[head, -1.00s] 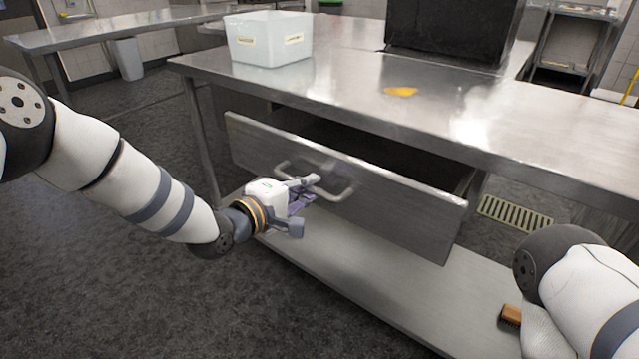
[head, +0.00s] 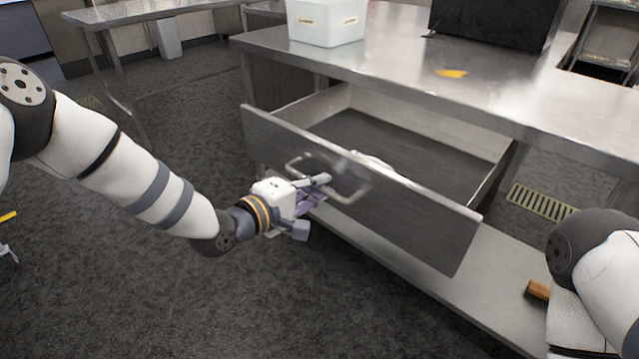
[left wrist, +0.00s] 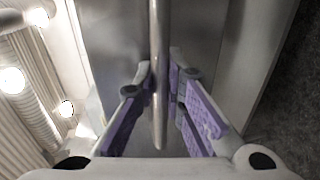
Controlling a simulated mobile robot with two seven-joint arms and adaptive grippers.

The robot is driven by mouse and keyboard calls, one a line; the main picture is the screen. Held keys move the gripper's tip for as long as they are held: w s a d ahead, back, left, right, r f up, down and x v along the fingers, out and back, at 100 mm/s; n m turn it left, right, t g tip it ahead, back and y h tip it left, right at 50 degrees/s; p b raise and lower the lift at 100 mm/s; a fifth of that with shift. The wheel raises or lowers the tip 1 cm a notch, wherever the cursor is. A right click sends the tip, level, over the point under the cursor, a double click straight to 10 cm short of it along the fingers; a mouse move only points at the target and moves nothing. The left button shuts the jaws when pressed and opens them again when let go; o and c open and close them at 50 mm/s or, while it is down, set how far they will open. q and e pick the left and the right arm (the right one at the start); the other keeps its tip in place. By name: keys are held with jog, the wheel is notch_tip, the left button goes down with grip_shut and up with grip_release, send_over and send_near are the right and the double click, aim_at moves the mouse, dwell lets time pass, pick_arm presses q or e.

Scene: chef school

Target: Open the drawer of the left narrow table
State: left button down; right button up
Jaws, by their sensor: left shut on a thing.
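The drawer (head: 385,215) of the steel table (head: 400,78) stands well out from under the tabletop, and its inside shows. A pale object (head: 372,163) lies in it near the front panel; I cannot tell what it is. My left gripper (head: 318,187) is at the drawer's bar handle (head: 352,196), on the front panel. In the left wrist view the handle bar (left wrist: 158,70) runs between the purple-padded fingers (left wrist: 162,85), which are shut on it. My right gripper is out of view; only part of my right arm shows at the right edge.
A white bin (head: 326,24) and a black box (head: 495,22) stand on the tabletop, with an orange patch (head: 452,73) between them. A lower shelf (head: 420,280) runs under the drawer, with a brown block (head: 538,290) at its right.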

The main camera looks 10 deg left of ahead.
pick_arm(q)
jog(key=c, duration=1.6)
grip_release()
jog(key=shift+c, duration=0.2)
jog(key=v, duration=1.2)
jog(key=s+a+f+m+g+y+p, duration=0.2)
jog(key=s+f+m+g+y, duration=0.5)
jog(key=s+f, duration=1.3)
jog(key=s+a+m+g+y, duration=0.1)
jog(key=s+a+g, duration=0.2)
jog(key=s, duration=0.7)
jog(key=s+a+f+m+g+y, duration=0.1)
jog(key=s+a+g, duration=0.3)
jog(key=s, duration=0.7)
jog(key=shift+s+f+m+g, duration=0.3)
jog(key=shift+m+g, duration=0.2)
jog(key=shift+m, duration=0.2)
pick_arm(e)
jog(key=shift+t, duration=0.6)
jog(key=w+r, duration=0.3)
